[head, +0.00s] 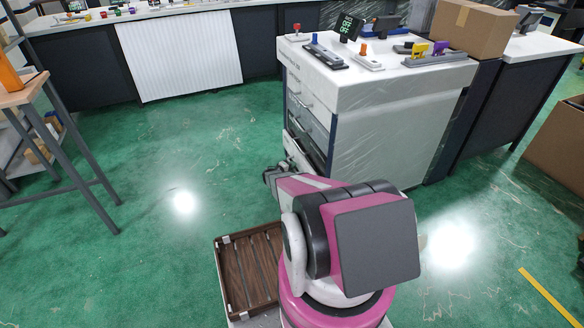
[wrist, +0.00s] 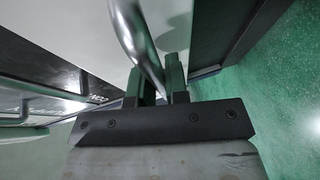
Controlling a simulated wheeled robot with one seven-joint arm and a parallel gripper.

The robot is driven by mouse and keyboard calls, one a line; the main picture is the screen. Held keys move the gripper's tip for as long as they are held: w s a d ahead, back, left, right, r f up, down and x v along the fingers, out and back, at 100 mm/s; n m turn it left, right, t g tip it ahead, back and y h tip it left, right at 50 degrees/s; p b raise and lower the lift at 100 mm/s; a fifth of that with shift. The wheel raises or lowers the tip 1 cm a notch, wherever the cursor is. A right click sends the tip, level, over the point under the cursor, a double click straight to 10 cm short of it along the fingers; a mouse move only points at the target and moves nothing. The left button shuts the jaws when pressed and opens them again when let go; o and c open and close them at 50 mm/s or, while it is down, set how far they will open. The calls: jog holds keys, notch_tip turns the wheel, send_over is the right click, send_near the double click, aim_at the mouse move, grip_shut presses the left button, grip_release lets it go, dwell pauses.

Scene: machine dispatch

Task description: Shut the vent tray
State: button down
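The white cabinet (head: 385,115) has a stack of drawers with bar handles on its left face. I cannot read which one is named the vent tray. A low drawer (head: 297,152) appears to stand out from the cabinet; my arm hides part of it. My gripper (head: 272,174) is at this low drawer. In the wrist view, a curved metal handle (wrist: 133,35) runs down between the two dark fingers of my gripper (wrist: 162,82). The fingers are close together on either side of the bar and appear shut on it. A pale drawer surface lies beside the handle.
Switches and a green display (head: 348,27) sit on the cabinet top, with a cardboard box (head: 470,27) behind. A brown slatted tray (head: 222,262) is beside my base. A metal-legged table (head: 75,150) stands left. Green floor (head: 165,150) left of the cabinet is clear.

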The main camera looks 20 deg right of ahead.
aim_at(299, 164)
jog(key=shift+d, duration=1.95)
jog(key=c, duration=1.1)
grip_release()
jog(key=shift+d, duration=0.15)
jog(key=v, duration=1)
jog(key=shift+s+a, duration=0.15)
jog(key=shift+a, duration=0.25)
